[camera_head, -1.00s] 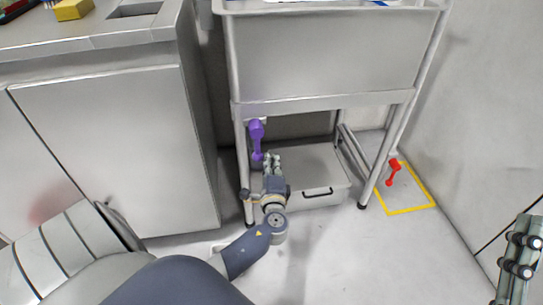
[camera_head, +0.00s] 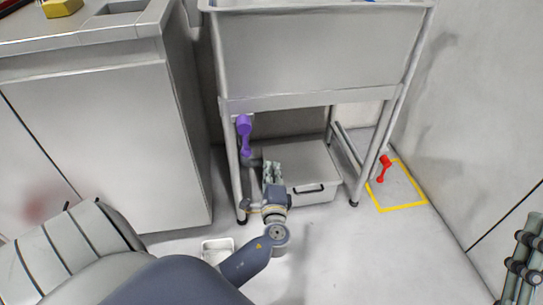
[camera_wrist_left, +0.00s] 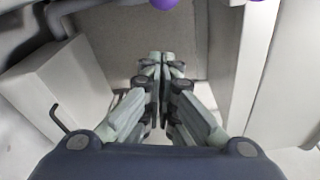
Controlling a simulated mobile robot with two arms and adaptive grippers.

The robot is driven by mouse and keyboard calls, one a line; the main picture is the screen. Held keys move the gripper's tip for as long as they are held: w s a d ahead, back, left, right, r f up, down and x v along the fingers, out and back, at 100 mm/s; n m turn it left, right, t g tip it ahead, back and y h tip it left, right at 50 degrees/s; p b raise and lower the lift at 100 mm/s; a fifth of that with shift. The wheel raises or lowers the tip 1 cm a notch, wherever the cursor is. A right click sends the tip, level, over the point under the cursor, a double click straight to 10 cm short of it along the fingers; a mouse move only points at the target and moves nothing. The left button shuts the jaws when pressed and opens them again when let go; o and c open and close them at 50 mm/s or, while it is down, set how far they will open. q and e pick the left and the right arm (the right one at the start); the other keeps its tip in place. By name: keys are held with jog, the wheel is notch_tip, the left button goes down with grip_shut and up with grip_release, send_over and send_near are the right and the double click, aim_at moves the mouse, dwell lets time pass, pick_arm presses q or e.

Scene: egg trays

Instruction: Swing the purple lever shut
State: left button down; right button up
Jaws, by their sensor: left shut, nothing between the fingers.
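The purple lever (camera_head: 244,127) is on the left front leg of the metal sink stand, its handle hanging down. In the left wrist view, purple parts of the lever (camera_wrist_left: 163,3) show only at the top edge. My left gripper (camera_head: 272,168) is right of the lever's lower end and slightly below it, with a small gap in the picture. Its fingers (camera_wrist_left: 154,62) are shut together with nothing between them. My right gripper (camera_head: 524,258) is at the lower right edge, partly cut off and far from the lever; its jaw state is unclear.
A grey box with a black handle (camera_head: 307,189) stands under the sink stand (camera_head: 318,100). A red lever (camera_head: 384,167) is near the right leg, by a yellow floor square (camera_head: 410,207). A metal cabinet (camera_head: 100,150) is on the left. A small white tray (camera_head: 214,246) lies on the floor.

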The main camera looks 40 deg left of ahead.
pick_arm(q)
jog(key=shift+v, duration=2.05)
pick_arm(e)
jog(key=shift+w+a+f+g+h, duration=0.1)
jog(key=shift+w+f+g+h, duration=0.3)
jog(key=shift+w+f+g, duration=0.7)
jog(key=shift+f, duration=0.1)
